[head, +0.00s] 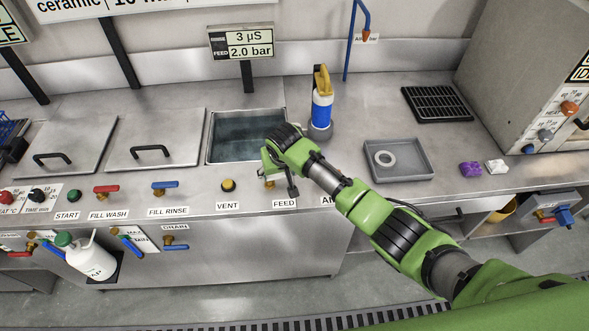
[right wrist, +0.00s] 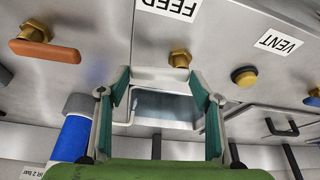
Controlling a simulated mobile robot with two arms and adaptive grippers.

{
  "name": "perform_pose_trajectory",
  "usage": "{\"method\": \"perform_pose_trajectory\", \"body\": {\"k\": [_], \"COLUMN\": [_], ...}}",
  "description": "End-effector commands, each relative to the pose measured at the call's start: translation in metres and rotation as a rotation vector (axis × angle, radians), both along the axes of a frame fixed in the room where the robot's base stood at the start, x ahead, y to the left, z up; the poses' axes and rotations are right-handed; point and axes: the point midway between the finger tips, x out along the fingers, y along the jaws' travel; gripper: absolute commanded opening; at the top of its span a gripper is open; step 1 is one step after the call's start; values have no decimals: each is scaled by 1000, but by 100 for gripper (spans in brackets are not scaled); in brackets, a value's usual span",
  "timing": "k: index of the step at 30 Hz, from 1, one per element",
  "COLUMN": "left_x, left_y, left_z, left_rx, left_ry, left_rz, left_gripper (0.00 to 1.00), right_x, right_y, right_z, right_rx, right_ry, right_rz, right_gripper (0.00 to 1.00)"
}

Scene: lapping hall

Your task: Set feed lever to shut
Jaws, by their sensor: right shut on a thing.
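The feed lever's brass fitting (head: 269,184) sits on the bench's front strip above the FEED label (head: 284,203). The brass fitting also shows in the right wrist view (right wrist: 179,58), below the upside-down label. My right gripper (head: 279,180) is at this fitting, shut on the feed lever, with one finger on each side. My left gripper is not in view. A display (head: 242,41) reads 3 µS and FEED 2.0 bar.
An open water tank (head: 213,154) lies behind the gripper. A blue bottle with a yellow top (head: 321,103) stands close to my right arm. The grey tray (head: 429,174) holds a ring. The VENT button (head: 228,185) and blue FILL RINSE lever (head: 165,185) are to the left.

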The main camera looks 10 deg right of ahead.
Motion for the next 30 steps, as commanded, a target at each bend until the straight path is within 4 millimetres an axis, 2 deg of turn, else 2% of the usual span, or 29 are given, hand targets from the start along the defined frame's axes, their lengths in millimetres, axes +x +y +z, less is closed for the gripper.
{"method": "perform_pose_trajectory", "body": {"k": [3,11,27,28,30], "left_x": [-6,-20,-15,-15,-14], "left_y": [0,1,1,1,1], "left_z": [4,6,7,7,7], "left_rx": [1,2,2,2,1], "left_ry": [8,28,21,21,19], "left_rz": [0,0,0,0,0], "left_gripper": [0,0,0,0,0], "right_x": [-1,-1,-1,-1,-1], "right_y": [7,10,11,11,11], "right_z": [0,-1,-1,-1,-1], "right_rx": [3,0,3,3,3], "right_ry": [3,2,3,3,3], "right_rz": [-60,-145,-174,-174,-173], "right_gripper": [20,20,20,61,76]}}
